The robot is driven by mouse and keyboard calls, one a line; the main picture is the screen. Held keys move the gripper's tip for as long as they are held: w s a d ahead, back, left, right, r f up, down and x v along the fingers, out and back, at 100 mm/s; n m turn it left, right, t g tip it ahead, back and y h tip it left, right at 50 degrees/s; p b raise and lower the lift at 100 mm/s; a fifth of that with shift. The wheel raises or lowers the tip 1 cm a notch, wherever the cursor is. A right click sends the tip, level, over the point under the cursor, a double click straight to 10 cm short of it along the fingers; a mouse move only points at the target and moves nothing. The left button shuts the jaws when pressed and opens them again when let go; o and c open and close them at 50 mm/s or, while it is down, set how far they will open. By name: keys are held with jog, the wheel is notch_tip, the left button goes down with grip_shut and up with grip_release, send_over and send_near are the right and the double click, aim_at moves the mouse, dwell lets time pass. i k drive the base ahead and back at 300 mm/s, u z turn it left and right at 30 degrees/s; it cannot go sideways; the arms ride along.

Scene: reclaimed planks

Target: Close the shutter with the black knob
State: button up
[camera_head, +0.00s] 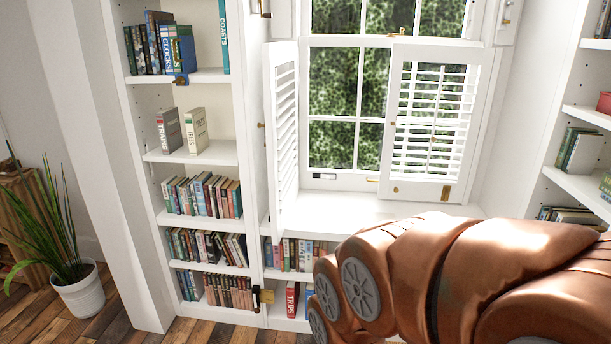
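A white louvred shutter (285,130) stands swung open at the left of the window, seen nearly edge-on. A small brass-coloured fitting shows at its left edge. A second louvred shutter (432,125) covers the right part of the lower window, with a small brass-coloured knob (396,189) low on its left side. Parts of upper shutters show at the top edge, cut off; a small dark fitting (265,8) is on the upper left one. I cannot tell for sure which knob is black. My copper-coloured arm fills the lower right; my gripper is not in view.
A white window sill (345,208) lies below the shutters, partly behind my arm. White bookshelves (195,157) with several books stand left, and more shelves (585,190) right. A potted plant (82,296) stands on the plank floor at far left.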

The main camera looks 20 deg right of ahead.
aim_at(281, 154)
jog(key=z, duration=0.5)
jog(key=k, duration=1.2)
jog(key=z, duration=0.65)
jog(key=i, duration=1.65)
jog(key=u, duration=2.5)
jog(key=i, duration=1.8)
jog(key=z, duration=1.7)
